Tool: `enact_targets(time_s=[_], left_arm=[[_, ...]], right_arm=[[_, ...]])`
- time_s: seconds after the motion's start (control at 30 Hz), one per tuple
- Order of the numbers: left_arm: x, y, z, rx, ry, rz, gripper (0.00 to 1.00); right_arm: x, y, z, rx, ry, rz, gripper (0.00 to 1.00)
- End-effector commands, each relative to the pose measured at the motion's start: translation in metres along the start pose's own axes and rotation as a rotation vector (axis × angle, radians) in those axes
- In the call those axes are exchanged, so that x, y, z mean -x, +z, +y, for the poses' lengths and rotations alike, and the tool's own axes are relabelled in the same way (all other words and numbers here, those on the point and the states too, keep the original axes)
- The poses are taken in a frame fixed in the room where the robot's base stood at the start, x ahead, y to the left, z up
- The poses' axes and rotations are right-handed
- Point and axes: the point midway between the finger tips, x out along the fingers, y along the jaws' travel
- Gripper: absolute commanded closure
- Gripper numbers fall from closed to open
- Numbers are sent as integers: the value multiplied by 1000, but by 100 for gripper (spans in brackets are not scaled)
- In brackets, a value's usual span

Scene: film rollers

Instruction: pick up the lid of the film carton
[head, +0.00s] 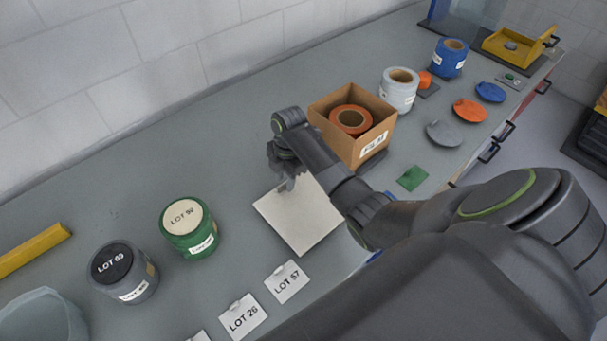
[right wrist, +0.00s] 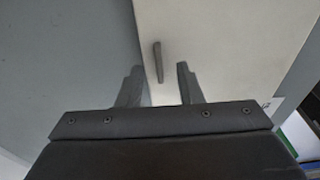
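The lid (head: 303,222) is a flat, cream-white square on the bench, in front of the film carton. In the right wrist view the lid (right wrist: 225,45) shows a thin grey upright handle (right wrist: 158,62). The open film carton (head: 372,137) is brown cardboard with a FILM label and an orange roll (head: 350,119) inside. My right gripper (head: 288,184) hangs over the lid's far left part. In the right wrist view my right gripper (right wrist: 157,75) is open, with the handle lined up between its fingertips; I cannot tell how far above it they are. My left gripper is not in view.
A white roll (head: 399,91) and a blue roll (head: 450,58) stand beyond the carton. Green (head: 188,228) and dark (head: 125,272) rolls stand at left. Lot cards (head: 287,281) lie along the front.

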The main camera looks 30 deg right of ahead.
Motion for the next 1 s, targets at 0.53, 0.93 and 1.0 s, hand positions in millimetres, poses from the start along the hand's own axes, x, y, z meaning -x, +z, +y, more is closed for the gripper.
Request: enact_targets(time_s=[0.53, 0.93, 1.0], left_arm=[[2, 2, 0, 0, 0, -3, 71], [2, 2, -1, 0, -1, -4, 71], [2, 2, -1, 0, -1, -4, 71]], right_arm=[[-16, 1, 0, 1, 1, -2, 86], [-16, 1, 0, 1, 2, -3, 100], [-15, 1, 1, 1, 2, -3, 100]])
